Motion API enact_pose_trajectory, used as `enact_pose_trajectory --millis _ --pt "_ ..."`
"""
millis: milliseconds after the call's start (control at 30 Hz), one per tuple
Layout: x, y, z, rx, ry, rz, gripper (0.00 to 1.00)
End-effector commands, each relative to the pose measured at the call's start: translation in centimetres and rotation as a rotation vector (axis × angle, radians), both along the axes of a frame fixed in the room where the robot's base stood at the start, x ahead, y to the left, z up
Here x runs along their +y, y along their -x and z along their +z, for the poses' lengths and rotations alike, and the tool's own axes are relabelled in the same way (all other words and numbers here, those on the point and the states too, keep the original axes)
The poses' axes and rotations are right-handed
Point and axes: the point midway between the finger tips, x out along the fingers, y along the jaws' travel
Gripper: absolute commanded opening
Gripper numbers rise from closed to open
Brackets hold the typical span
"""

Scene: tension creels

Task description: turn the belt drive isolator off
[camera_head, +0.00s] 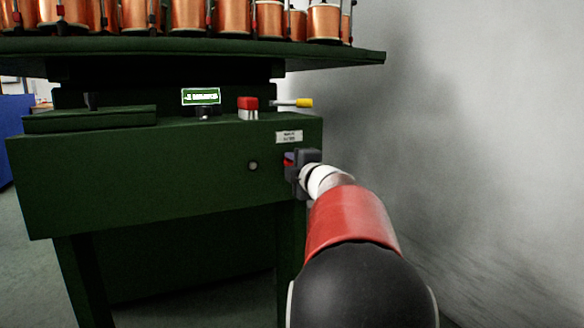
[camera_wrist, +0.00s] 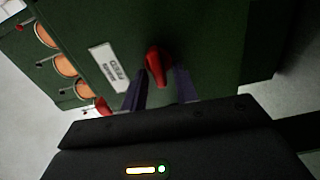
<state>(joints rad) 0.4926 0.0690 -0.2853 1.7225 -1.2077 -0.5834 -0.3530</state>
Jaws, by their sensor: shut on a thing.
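The belt drive isolator is a red handle (camera_wrist: 156,66) on the green machine's front panel, below a white label (camera_head: 289,137). In the wrist view the handle sits between the two dark fingers of my gripper (camera_wrist: 160,88), which is shut on it. In the head view my gripper (camera_head: 291,165) is at the right end of the panel and hides most of the handle; only a bit of red (camera_head: 289,158) shows. I cannot tell the handle's exact angle from these views.
Copper spools (camera_head: 201,16) stand on the green table (camera_head: 330,59) overhead. A grey wall (camera_head: 480,120) is close on the right.

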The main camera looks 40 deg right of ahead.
Motion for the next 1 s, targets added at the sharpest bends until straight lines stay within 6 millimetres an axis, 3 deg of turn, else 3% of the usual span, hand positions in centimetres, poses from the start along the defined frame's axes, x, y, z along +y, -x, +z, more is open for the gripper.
enact_pose_trajectory --millis 267,300,667,1000 --pt "0.0 0.0 -0.2 0.004 -0.002 0.001 0.07" --pt "0.0 0.0 -0.2 0.003 -0.002 0.001 0.34" --pt "0.2 0.7 0.0 0.001 -0.001 0.000 0.34" --pt "1.5 6.1 0.0 0.001 -0.001 0.000 0.34"
